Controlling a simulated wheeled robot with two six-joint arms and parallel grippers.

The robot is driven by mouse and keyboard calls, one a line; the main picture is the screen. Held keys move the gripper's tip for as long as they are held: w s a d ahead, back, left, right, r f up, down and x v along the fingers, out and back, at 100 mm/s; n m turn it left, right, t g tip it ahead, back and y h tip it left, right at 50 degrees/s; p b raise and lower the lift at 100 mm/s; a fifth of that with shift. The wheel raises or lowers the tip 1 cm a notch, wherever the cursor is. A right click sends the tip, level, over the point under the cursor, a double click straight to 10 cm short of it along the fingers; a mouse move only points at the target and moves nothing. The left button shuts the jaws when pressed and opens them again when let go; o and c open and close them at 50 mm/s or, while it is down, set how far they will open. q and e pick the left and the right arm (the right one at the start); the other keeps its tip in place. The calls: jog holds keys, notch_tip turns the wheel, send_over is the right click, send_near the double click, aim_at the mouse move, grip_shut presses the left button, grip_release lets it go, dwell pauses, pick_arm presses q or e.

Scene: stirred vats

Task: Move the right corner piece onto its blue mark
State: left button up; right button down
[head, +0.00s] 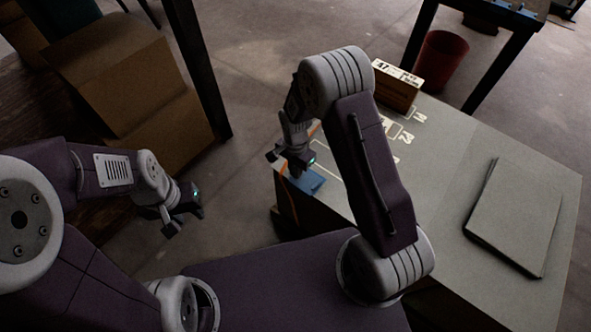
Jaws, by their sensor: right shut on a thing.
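My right gripper (286,164) is over the near left corner of the grey table (458,150), shut on a piece that it mostly hides; I take this for the right corner piece. A blue patch (310,183) lies at that corner, just right of and below the gripper. It looks like the blue mark, partly covered by the gripper. A thin orange strip shows below the fingers; I cannot tell what it belongs to. My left gripper (185,213) is open and empty, off the table to the left, above the floor.
A wooden box (396,87) stands at the table's far edge, beside white printed outlines. A grey flat folder (514,216) lies at the right. Cardboard boxes (130,85) are at the upper left, and a red bin (440,62) stands behind. My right arm hides part of the tabletop.

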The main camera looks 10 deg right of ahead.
jog(key=c, duration=1.4)
grip_release()
notch_tip(320, 180, up, 8)
jog(key=p, duration=0.3)
jog(key=shift+r, duration=0.55)
